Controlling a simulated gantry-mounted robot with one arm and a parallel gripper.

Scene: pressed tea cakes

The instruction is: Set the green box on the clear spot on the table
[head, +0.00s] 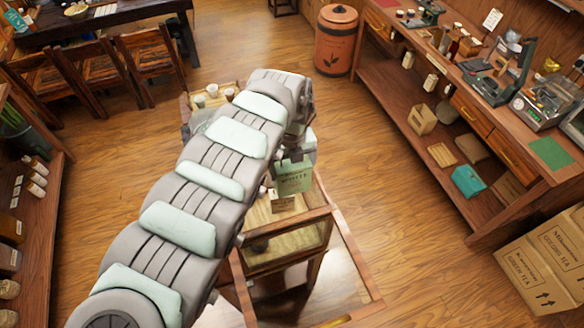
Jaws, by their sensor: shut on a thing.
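The green box (294,178), with dark lettering on its front, is near the middle of the head view. My gripper (297,156) is at the far end of my arm, right at the top of the box, and is shut on it. The fingertips are small and hard to make out. The box shows above a small wooden table (318,214) with a pale top; I cannot tell whether it touches it. My arm hides much of this table's left side, and I cannot make out a clear spot on it.
A small brown labelled block (283,203) is just below the box. Cups (212,90) stand on a tray behind my arm. A long wooden counter (470,115) with scales runs along the right. Cartons (545,262) stand at lower right. Open floor lies between.

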